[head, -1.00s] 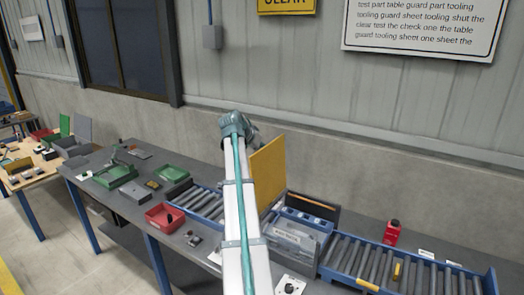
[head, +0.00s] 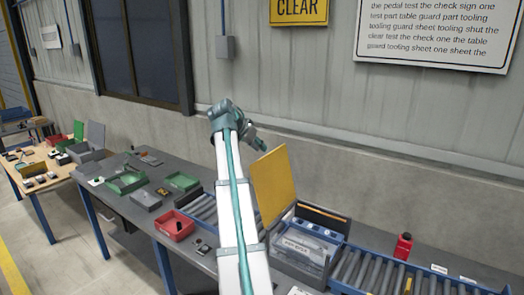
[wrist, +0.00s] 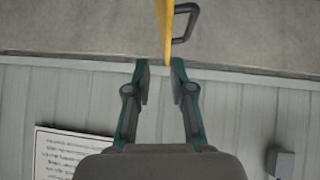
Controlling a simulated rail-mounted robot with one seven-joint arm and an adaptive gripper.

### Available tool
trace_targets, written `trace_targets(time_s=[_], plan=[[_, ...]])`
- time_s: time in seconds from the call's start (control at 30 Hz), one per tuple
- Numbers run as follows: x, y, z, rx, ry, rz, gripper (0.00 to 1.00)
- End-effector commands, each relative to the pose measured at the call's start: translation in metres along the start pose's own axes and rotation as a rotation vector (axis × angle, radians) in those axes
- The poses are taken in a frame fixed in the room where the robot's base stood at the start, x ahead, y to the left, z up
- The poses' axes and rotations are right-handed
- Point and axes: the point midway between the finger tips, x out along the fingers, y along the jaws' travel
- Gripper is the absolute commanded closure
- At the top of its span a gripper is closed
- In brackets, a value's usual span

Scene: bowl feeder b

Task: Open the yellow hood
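The yellow hood (head: 275,185) stands raised, close to upright, at the left side of a grey box-like unit (head: 300,250) on the roller line. In the wrist view the hood (wrist: 165,25) shows edge-on as a thin yellow strip, with a dark handle (wrist: 186,22) on its right face. My gripper (head: 262,146) is just above the hood's top edge in the head view. In the wrist view my gripper (wrist: 160,68) has its fingers apart, with the hood's near edge close to the gap between the tips. I cannot tell whether they touch.
Roller conveyors (head: 365,270) run on both sides of the unit. A red bottle (head: 403,247) stands behind the right rollers. A red bin (head: 175,225) and green trays (head: 127,182) lie on the bench to the left. The wall is close behind.

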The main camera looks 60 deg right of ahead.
Motion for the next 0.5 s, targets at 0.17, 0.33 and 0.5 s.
trace_targets(time_s=[0.17,0.33,0.5], plan=[[-0.002,0.0,0.0,0.0,0.0,0.0,0.77],[-0.001,-0.001,0.0,-0.004,0.001,0.003,0.89],[0.017,-0.021,0.007,-0.118,0.019,0.078,1.0]])
